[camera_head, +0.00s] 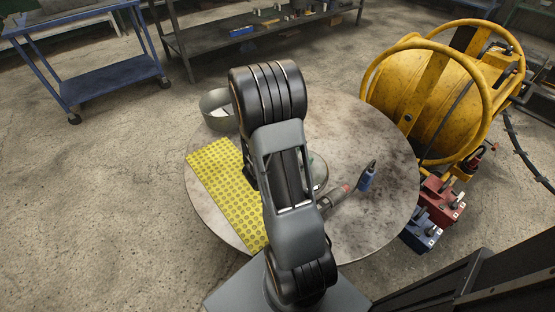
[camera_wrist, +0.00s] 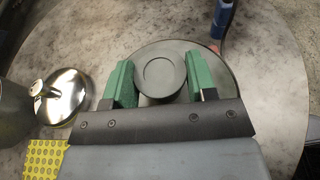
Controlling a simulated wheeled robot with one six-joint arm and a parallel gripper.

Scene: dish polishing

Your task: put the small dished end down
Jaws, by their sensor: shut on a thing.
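In the wrist view my gripper (camera_wrist: 160,82) has its two green fingers on either side of a small round grey piece, which I take to be the small dished end (camera_wrist: 158,90). The fingers are shut on it. It has a plain rim and a round inner outline with a curved shadow. Beneath it is a larger grey round plate (camera_wrist: 226,88); I cannot tell whether the two touch. In the head view my arm hides the gripper and the piece, and only an edge of the plate (camera_head: 321,168) shows.
All this is over a round metal table (camera_head: 385,210). A yellow dotted mat (camera_head: 218,180) and a pot (camera_head: 214,122) are on the left. A shiny domed metal piece with a knob (camera_wrist: 67,97) lies left of my gripper. A blue-handled tool (camera_head: 367,177) is on the right.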

